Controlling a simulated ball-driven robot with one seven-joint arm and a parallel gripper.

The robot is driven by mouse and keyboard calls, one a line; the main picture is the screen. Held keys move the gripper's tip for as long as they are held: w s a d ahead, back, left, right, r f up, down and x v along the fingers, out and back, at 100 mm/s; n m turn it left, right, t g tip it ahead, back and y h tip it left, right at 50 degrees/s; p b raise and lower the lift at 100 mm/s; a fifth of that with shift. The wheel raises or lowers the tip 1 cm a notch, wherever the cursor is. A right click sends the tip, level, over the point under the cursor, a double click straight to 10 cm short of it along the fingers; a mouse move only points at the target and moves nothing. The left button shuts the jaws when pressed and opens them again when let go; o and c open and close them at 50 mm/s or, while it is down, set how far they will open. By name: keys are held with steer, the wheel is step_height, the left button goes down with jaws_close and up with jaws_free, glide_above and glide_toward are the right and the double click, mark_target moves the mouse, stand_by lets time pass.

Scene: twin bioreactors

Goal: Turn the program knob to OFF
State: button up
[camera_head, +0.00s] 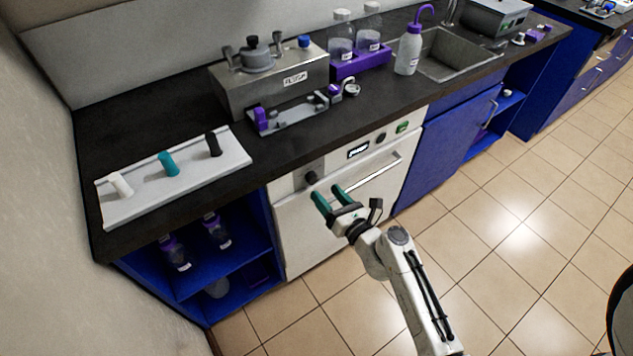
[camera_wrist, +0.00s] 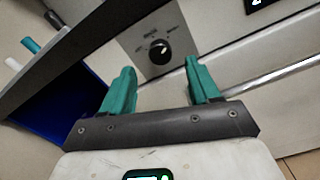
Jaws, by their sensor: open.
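The program knob (camera_head: 311,177) is a small black dial at the upper left of the white appliance front (camera_head: 330,237), under the counter. In the wrist view the knob (camera_wrist: 159,52) sits on a grey label plate (camera_wrist: 148,38) with small markings, too blurred to read. A pale pointer mark shows on the knob, aimed toward the upper right. My gripper (camera_head: 329,195) has teal fingers and is open and empty, just in front of the appliance. In the wrist view the knob lies beyond and between the two fingertips (camera_wrist: 161,72), apart from them.
A horizontal handle bar (camera_head: 367,179) crosses the appliance front right of the knob. A display (camera_head: 358,151) and a green switch (camera_head: 402,127) sit on the same panel. The dark counter edge (camera_head: 200,205) overhangs above, with an open blue shelf (camera_head: 225,262) at left. The tiled floor is clear.

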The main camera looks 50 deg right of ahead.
mark_target(315, 180)
steer(key=shift+x, duration=2.75)
steer(key=shift+c, duration=0.2)
steer(key=c, duration=1)
